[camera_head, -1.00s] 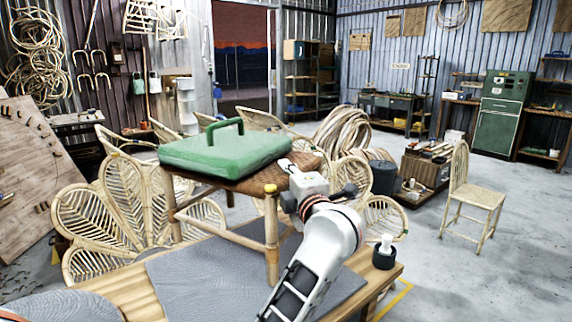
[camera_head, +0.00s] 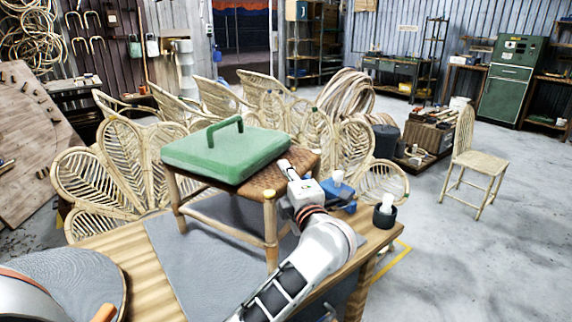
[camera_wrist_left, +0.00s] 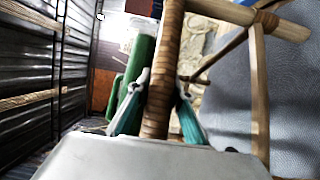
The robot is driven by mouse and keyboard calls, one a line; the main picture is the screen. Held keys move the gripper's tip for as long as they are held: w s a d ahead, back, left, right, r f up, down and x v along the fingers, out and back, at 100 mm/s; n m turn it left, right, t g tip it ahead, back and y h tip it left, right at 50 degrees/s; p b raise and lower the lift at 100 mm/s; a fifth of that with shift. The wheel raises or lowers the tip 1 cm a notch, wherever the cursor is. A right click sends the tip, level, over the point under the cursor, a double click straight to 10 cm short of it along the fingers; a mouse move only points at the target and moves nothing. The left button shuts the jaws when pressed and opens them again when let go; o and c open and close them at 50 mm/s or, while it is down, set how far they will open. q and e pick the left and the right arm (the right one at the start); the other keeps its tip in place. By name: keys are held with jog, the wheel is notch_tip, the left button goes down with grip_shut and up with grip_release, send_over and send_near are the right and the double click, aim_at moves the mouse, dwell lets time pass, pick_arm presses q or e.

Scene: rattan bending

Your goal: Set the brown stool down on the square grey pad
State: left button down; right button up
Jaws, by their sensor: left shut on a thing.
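The brown stool (camera_head: 270,224) has a woven seat and round legs and looks upright over the square grey pad (camera_head: 205,262) on the wooden table. Its near leg ends inside the pad's outline; I cannot tell whether the feet touch. A green case (camera_head: 225,153) with a handle lies on the seat. My left gripper (camera_head: 286,170) is shut on the seat's right edge. In the left wrist view, its fingers (camera_wrist_left: 163,84) sit either side of a wrapped rail of the stool (camera_wrist_left: 168,50), with the pad (camera_wrist_left: 285,95) at right. My right gripper is not in view.
A dark cup with a white top (camera_head: 385,212) and a blue item (camera_head: 338,188) are right of the stool. A round grey mat (camera_head: 70,285) lies at the table's left. Rattan chairs (camera_head: 120,170) crowd behind; open floor (camera_head: 480,260) lies right.

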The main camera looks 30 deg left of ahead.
pick_arm(q)
jog(key=shift+f, duration=0.25)
jog(key=c, duration=1.8)
grip_release()
jog(key=shift+f, duration=0.4)
jog(key=shift+s, duration=0.1)
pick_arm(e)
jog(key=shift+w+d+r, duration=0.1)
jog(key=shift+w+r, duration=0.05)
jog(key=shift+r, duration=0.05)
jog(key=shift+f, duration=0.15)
pick_arm(q)
jog(key=p+v, duration=0.4)
jog(key=v, duration=0.8)
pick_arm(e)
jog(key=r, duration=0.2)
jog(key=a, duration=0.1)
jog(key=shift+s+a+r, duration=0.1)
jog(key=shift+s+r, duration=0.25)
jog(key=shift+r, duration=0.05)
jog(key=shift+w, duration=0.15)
